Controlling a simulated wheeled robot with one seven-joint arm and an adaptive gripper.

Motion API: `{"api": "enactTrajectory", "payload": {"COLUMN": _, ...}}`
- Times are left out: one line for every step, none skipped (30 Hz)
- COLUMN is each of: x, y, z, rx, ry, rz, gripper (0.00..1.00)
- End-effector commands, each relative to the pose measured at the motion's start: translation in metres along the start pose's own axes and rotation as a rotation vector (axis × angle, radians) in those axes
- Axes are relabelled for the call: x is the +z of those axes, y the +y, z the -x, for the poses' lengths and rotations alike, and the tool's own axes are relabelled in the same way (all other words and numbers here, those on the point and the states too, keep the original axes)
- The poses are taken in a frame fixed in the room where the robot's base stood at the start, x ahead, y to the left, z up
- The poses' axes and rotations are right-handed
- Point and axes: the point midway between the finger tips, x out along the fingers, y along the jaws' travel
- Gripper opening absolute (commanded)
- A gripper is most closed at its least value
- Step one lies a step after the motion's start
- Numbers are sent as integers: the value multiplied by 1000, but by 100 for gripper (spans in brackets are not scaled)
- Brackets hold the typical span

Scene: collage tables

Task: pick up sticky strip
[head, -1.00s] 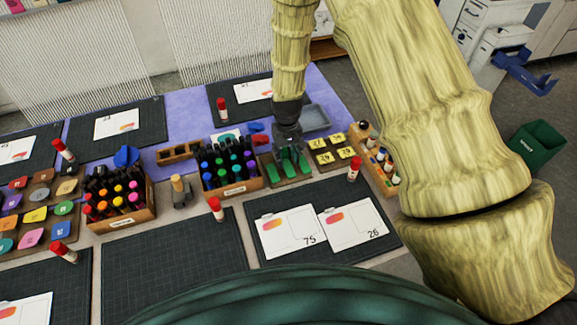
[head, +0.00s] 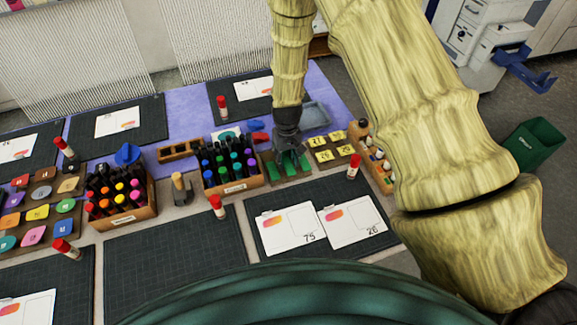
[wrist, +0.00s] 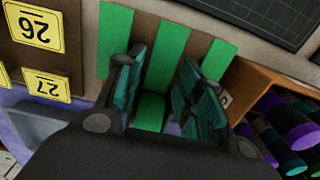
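Several green strips lie side by side on a brown board, and the sticky strip nearest my gripper (wrist: 167,58) shows in the wrist view. One strip (wrist: 115,35) is left of it and another (wrist: 219,58) right of it. My gripper (wrist: 162,85) is open, its dark teal fingers apart, with green showing between them. In the head view my gripper (head: 290,158) points down over the board and partly hides the strips (head: 303,163). Whether the fingers touch a strip cannot be told.
Yellow number tags (head: 324,155) sit right of the strips; a wooden marker box (head: 231,185) stands close on the left. A grey tray (head: 316,116) is behind. A glue stick (head: 354,167) and cards (head: 287,229) are in front.

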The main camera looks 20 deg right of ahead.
Motion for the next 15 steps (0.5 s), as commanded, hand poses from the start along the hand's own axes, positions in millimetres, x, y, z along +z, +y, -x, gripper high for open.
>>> {"api": "enactTrajectory", "payload": {"x": 0, "y": 0, "z": -1, "rx": 0, "ry": 0, "rz": 0, "gripper": 38}}
{"api": "enactTrajectory", "payload": {"x": 0, "y": 0, "z": -1, "rx": 0, "ry": 0, "rz": 0, "gripper": 38}}
{"api": "enactTrajectory", "payload": {"x": 0, "y": 0, "z": -2, "rx": 0, "ry": 0, "rz": 0, "gripper": 38}}
{"api": "enactTrajectory", "payload": {"x": 0, "y": 0, "z": -2, "rx": 0, "ry": 0, "rz": 0, "gripper": 38}}
{"api": "enactTrajectory", "payload": {"x": 0, "y": 0, "z": -2, "rx": 0, "ry": 0, "rz": 0, "gripper": 38}}
{"api": "enactTrajectory", "payload": {"x": 0, "y": 0, "z": -3, "rx": 0, "ry": 0, "rz": 0, "gripper": 38}}
{"api": "enactTrajectory", "payload": {"x": 0, "y": 0, "z": -3, "rx": 0, "ry": 0, "rz": 0, "gripper": 38}}
{"api": "enactTrajectory", "payload": {"x": 0, "y": 0, "z": -3, "rx": 0, "ry": 0, "rz": 0, "gripper": 38}}
{"api": "enactTrajectory", "payload": {"x": 0, "y": 0, "z": -3, "rx": 0, "ry": 0, "rz": 0, "gripper": 38}}
{"api": "enactTrajectory", "payload": {"x": 0, "y": 0, "z": -3, "rx": 0, "ry": 0, "rz": 0, "gripper": 38}}
{"api": "enactTrajectory", "payload": {"x": 0, "y": 0, "z": -3, "rx": 0, "ry": 0, "rz": 0, "gripper": 38}}
{"api": "enactTrajectory", "payload": {"x": 0, "y": 0, "z": -3, "rx": 0, "ry": 0, "rz": 0, "gripper": 38}}
{"api": "enactTrajectory", "payload": {"x": 0, "y": 0, "z": -3, "rx": 0, "ry": 0, "rz": 0, "gripper": 38}}
{"api": "enactTrajectory", "payload": {"x": 0, "y": 0, "z": -3, "rx": 0, "ry": 0, "rz": 0, "gripper": 38}}
{"api": "enactTrajectory", "payload": {"x": 0, "y": 0, "z": -3, "rx": 0, "ry": 0, "rz": 0, "gripper": 38}}
